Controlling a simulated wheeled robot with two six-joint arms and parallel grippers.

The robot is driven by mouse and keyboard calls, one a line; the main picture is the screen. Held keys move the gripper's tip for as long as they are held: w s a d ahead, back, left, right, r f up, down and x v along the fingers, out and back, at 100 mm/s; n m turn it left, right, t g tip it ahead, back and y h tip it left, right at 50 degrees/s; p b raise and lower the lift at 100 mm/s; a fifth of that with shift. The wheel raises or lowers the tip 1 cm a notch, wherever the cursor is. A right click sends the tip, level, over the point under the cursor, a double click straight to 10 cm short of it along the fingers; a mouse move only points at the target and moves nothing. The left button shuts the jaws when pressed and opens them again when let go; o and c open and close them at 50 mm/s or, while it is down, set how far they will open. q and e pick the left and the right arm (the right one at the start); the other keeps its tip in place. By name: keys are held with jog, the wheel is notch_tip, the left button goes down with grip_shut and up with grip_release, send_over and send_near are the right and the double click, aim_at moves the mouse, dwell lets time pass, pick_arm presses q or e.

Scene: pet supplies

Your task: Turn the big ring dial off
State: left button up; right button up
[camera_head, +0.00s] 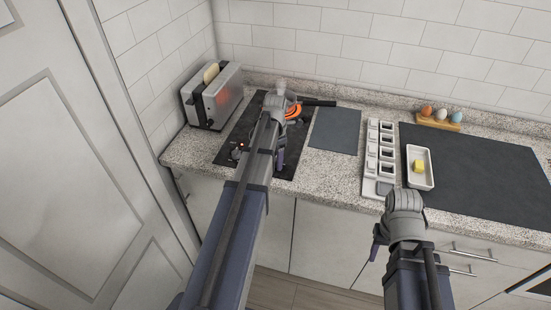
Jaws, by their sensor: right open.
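The black cooktop (258,103) lies on the counter at the left. A heating ring (293,110) glows orange at its back right, partly covered by my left arm. A small dial (236,153) shows at the cooktop's front left, with a tiny reddish light beside it. My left arm crosses the cooktop and hides part of its front, so I cannot tell which dial belongs to the big ring. My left gripper (281,154) is over the cooktop's front right; its jaws are not clear. My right gripper (376,241) is open, in front of the counter edge.
A toaster (222,98) with bread stands left of the cooktop. A black handle (320,102) sticks out right of the glowing ring. A grey mat (335,130), a white slotted rack (371,160), a butter dish (427,178) and an egg holder (437,124) lie right.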

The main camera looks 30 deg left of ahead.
aim_at(275, 159)
pick_arm(q)
jog(key=shift+o, duration=0.9)
notch_tip(275, 159, up, 8)
jog(key=p, duration=0.8)
jog(key=shift+f, duration=0.15)
